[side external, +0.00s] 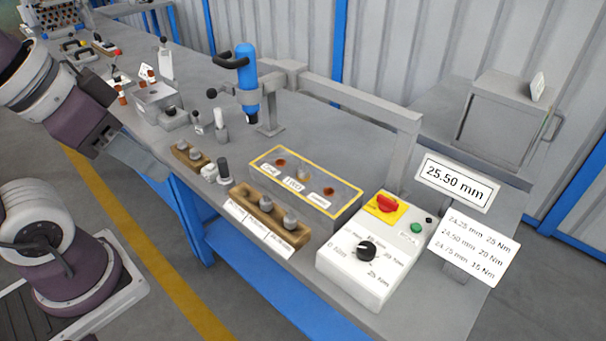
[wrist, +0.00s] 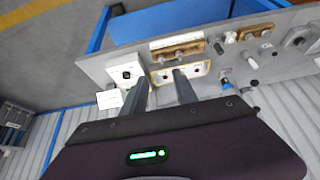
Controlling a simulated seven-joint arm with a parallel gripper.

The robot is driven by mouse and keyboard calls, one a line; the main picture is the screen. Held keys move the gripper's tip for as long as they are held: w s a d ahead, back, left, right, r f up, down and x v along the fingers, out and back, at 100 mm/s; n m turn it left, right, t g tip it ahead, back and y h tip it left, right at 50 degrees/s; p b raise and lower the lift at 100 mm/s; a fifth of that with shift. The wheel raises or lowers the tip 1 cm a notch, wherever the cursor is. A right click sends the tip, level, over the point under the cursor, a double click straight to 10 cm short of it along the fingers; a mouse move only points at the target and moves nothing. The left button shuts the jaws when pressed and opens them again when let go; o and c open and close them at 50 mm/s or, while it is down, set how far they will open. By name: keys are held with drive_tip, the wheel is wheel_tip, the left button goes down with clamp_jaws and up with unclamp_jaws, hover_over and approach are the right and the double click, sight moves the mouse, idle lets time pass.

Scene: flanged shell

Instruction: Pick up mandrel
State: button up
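I cannot tell for sure which part is the mandrel. Grey metal pegs stand upright in a wooden rack (side external: 270,222) with white labels along its front; the rack also shows in the wrist view (wrist: 178,53). More small pegs stand in a second wooden block (side external: 190,158) further left. A black-topped grey cylinder (side external: 224,172) stands between them. My gripper (side external: 138,160) hangs at the left, off the front edge of the bench, apart from all of these. In the wrist view my gripper's (wrist: 160,82) two fingers are spread with nothing between them.
A yellow-edged grey box (side external: 335,212) stands behind the rack. A white control box (side external: 368,262) with knobs and a "25.50 mm" sign (side external: 457,184) are at the right. A blue tool (side external: 247,82) on a stand rises behind.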

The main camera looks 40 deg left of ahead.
drive_tip(key=n+t+y, duration=0.3)
drive_tip(key=n+t, duration=0.2)
hover_over(304, 162)
drive_tip(key=s+d, duration=0.4)
wheel_tip(304, 162, down, 18)
drive_tip(key=r, duration=0.1)
drive_tip(key=a+f, duration=0.1)
drive_tip(key=f, duration=0.2)
drive_tip(key=a+f+t+y, duration=0.1)
drive_tip(key=f, duration=0.2)
drive_tip(key=w+a+f+y, duration=0.1)
drive_tip(key=f, duration=0.2)
drive_tip(key=shift+a+f+t, duration=0.15)
drive_tip(key=shift+f+t, duration=0.2)
drive_tip(key=shift+t, duration=0.05)
drive_tip(key=shift+m, duration=0.3)
drive_tip(key=x, duration=0.7)
drive_tip(key=shift+s+f, duration=0.15)
drive_tip(key=shift+f, duration=0.15)
drive_tip(key=shift+d, duration=0.2)
clamp_jaws()
